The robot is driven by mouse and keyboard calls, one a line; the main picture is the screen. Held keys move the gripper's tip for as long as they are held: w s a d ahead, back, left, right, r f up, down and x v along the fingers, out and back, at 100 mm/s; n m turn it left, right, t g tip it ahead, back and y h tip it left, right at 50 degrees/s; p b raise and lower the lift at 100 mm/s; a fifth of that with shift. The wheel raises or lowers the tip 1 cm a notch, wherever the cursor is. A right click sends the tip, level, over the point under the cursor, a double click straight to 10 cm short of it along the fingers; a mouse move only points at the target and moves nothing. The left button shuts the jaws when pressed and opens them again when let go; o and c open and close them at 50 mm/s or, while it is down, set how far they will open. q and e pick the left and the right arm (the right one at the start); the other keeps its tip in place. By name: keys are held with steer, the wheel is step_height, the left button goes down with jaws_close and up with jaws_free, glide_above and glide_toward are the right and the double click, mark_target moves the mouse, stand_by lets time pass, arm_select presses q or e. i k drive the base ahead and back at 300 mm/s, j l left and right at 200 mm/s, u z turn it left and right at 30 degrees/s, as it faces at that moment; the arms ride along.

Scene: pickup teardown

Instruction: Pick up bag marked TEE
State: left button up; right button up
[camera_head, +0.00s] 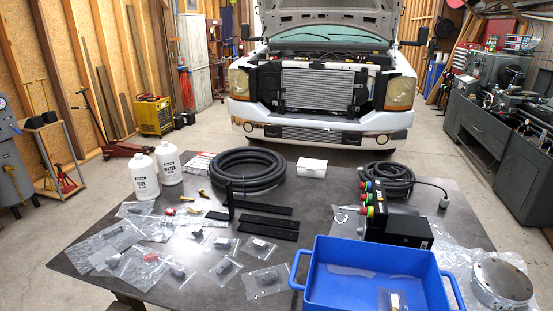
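Several clear plastic bags with small parts lie on the left and middle of the dark table (330,207). One bag (262,280) lies nearest the blue bin, with a dark part inside. Others are a bag with a dark fitting (224,268), a bag (258,246) near the black strips, a bag with a red part (150,258) and a bag at the far left (108,240). The markings are too small to read, so I cannot tell which bag is marked TEE. Neither of my grippers is in view.
A blue bin (325,290) with a small bag inside stands at the front right. Two white bottles (144,177), a coiled black hose (248,172), black strips (270,222), a black box (398,229) and a round metal part (502,280) also stand or lie on the table.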

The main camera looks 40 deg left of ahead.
mark_target(258, 248)
steer(key=i+j+u, duration=0.1)
steer(key=j+u, duration=0.2)
steer(key=i+j+u, duration=0.15)
steer(key=j+u, duration=0.2)
steer(key=i+j+u, duration=0.15)
steer(key=j+u, duration=0.15)
steer(key=j, duration=0.15)
